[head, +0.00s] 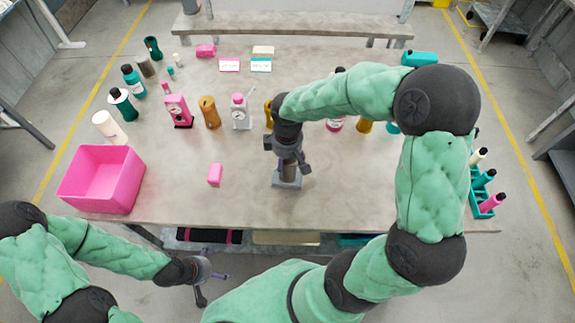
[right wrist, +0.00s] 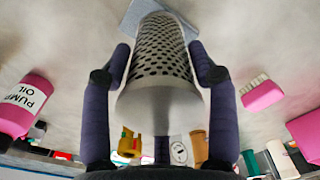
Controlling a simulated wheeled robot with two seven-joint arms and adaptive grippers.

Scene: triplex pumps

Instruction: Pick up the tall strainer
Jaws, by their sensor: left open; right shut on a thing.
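The tall strainer (right wrist: 162,62) is a grey metal cylinder with rows of dark holes and a plain wide band at its near end. In the right wrist view it sits between the two fingers of my right gripper (right wrist: 158,75), which is shut on it. A flat blue-grey square (right wrist: 145,12) shows at its far end; I cannot tell whether the strainer touches it. In the head view my right gripper (head: 289,160) is over the table's middle and mostly hides the strainer. My left gripper (head: 207,276) is open and empty, in front of the table's front edge.
A pink bin (head: 103,180) stands at the table's left. A teal rack (head: 484,210) is at the right edge. The front middle is clear.

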